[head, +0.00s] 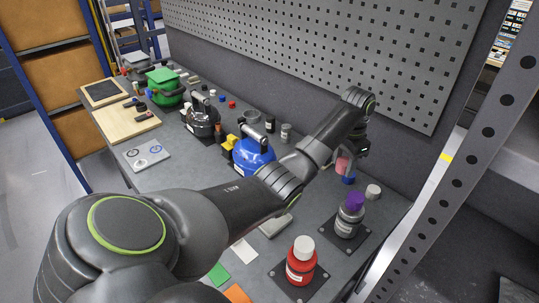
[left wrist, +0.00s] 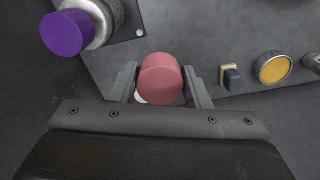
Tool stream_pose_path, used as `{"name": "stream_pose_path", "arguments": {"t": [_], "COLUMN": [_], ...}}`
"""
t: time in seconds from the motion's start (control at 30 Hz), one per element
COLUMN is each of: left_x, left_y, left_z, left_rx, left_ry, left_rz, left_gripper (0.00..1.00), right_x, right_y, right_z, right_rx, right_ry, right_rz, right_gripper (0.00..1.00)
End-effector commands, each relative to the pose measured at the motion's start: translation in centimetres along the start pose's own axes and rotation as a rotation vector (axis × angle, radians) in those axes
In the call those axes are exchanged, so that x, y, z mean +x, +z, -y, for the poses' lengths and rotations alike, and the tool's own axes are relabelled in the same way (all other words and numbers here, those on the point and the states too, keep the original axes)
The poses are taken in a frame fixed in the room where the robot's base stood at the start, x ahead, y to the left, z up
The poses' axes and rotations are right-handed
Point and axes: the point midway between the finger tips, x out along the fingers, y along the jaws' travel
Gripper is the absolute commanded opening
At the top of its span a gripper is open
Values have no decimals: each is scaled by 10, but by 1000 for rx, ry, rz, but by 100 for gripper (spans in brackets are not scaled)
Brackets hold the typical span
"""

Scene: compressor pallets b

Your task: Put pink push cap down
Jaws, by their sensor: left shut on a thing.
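The pink push cap (left wrist: 160,77) is between the two fingers of my left gripper (left wrist: 161,84) in the left wrist view. The left gripper (head: 352,158) is shut on it. In the head view the pink cap (head: 342,165) shows small at the gripper, over the back right part of the bench. A blue piece (head: 348,180) shows just below it. I cannot tell the gap between cap and bench. Bits of white and blue show behind the cap in the wrist view. My right gripper is not in view.
A grey bottle with a purple cap (head: 353,201) stands near the gripper, and its cap (left wrist: 67,33) shows in the wrist view. A pale round cap (head: 373,191) is close by. A red bottle (head: 301,265) stands in front. A pegboard (head: 330,45) rises behind the bench.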

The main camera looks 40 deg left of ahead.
Motion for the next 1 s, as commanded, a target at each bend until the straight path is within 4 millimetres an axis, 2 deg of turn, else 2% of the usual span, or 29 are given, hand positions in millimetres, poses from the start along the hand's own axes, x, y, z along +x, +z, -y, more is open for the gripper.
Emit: {"name": "stream_pose_path", "arguments": {"t": [0.1,0.3,0.5,0.7,0.83,1.0], "left_x": [11,28,39,44,45,50], "left_y": [29,80,136,185,206,218], "left_z": [16,33,43,44,42,39], "left_rx": [152,434,740,1032,1165,1247], "left_ry": [-2,-1,-1,-2,-1,2], "left_rz": [2,4,6,4,3,0], "left_gripper": [11,11,11,11,11,11], "right_x": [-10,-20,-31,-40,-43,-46], "right_y": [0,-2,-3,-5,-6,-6], "right_z": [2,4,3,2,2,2], "right_rx": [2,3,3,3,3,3], "right_ry": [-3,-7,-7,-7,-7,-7], "right_rz": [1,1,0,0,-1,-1], "right_gripper": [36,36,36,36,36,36]}}
